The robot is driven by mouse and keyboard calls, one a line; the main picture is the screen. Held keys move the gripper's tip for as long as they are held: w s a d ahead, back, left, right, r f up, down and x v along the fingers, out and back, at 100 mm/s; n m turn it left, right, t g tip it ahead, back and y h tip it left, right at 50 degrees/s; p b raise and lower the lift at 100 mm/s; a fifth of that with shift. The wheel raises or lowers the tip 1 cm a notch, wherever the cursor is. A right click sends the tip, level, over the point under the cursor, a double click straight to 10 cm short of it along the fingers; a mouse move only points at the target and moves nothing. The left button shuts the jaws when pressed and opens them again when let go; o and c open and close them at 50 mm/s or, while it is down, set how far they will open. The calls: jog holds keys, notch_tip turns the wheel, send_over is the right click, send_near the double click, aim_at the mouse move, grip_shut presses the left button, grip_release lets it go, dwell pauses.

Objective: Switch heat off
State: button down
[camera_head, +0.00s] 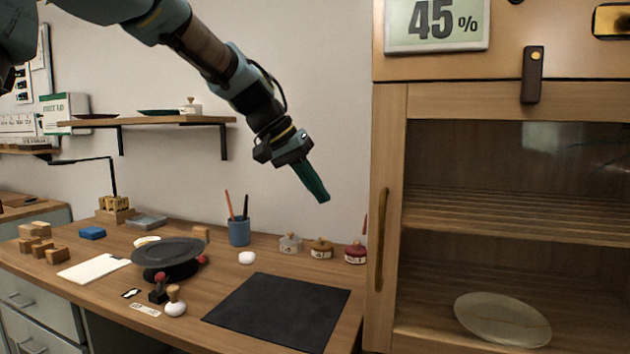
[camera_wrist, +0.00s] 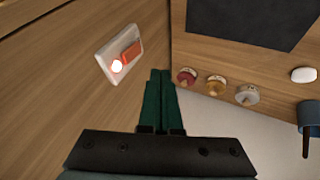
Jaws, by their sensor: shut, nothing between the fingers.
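A pale switch plate (camera_wrist: 106,50) is on the wooden side wall at the upper left of the wrist view. It carries an orange-red rocker (camera_wrist: 132,51) and a bright glowing lamp (camera_wrist: 117,66). I cannot make out the plate's face in the head view. The wooden cabinet (camera_head: 388,150) stands at the right of the head view. My gripper (camera_head: 322,197) has green fingers, shut and empty, in the air above the desk and left of the cabinet. In the wrist view the fingers (camera_wrist: 160,75) point to the right of the switch plate, apart from it in the picture.
Jars with white, amber and red lids (camera_head: 290,243) stand at the desk's back right, near the cabinet. A blue cup (camera_head: 239,232) holds sticks. A dark mat (camera_head: 280,312) lies bare in front. A display (camera_head: 437,25) on the cabinet reads 45 %.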

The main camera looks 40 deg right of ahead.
jog(key=s+d+f+p, duration=0.2)
jog(key=s+d+f, duration=0.2)
jog(key=d+f, duration=0.1)
jog(key=shift+s, duration=0.15)
jog(key=shift+f, duration=0.1)
